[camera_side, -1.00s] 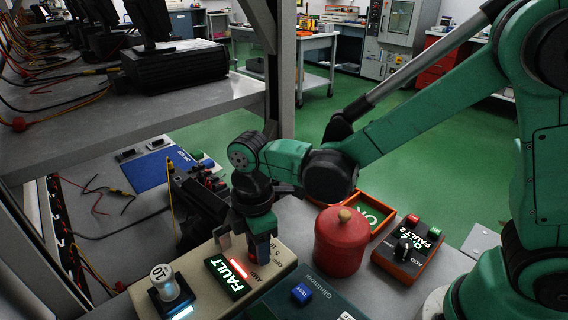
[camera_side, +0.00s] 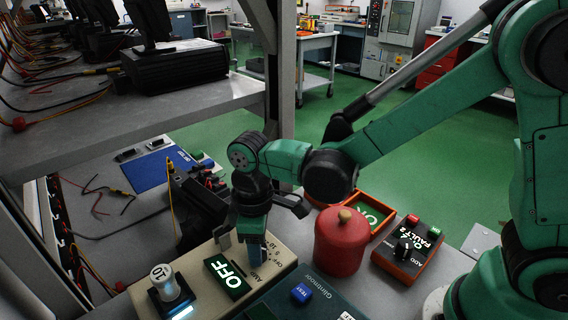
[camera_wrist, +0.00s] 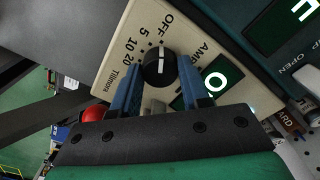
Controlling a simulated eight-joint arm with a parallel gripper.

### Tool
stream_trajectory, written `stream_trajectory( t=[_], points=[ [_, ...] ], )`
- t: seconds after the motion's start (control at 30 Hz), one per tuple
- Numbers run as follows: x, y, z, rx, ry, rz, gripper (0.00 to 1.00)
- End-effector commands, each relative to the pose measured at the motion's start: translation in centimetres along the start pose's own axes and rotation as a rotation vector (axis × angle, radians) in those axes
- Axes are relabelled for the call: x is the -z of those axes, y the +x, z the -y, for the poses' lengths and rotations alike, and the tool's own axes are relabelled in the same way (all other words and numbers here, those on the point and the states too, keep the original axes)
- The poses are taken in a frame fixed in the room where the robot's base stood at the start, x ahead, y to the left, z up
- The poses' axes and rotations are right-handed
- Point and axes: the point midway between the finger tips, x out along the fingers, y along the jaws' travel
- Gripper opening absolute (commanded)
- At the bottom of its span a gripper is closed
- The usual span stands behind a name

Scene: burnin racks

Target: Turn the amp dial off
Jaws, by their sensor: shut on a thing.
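The amp dial (camera_wrist: 158,67) is a round black knob with a white pointer line, seen in the wrist view on a beige panel (camera_wrist: 112,65). The pointer faces roughly up the picture, toward the printed OFF; 5, 10 and 20 are printed to its left. My gripper (camera_wrist: 160,82) is shut on the dial, with one blue finger at each side. In the side view my gripper (camera_side: 258,268) points down onto the beige box (camera_side: 192,262) and hides the dial. The box's display (camera_side: 227,275) reads OFF in the side view.
A red lidded pot (camera_side: 342,245) stands close right of my gripper. A teal box with a blue TEST button (camera_side: 302,292) lies in front. A white knob marked 10 (camera_side: 165,282) stands at the left. An orange-edged control box (camera_side: 408,255) sits further right.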

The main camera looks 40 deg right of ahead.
Motion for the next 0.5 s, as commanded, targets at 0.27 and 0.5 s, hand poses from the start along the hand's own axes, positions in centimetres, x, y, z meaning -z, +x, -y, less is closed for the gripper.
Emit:
stream_trajectory(
  t=[0.27, 0.5],
  points=[
    [0.0, 0.0, 0.0, 0.0, 0.006, 0.0, 0.0],
    [0.0, 0.0, 0.0, 0.0, 0.005, 0.0, 0.72]
  ],
)
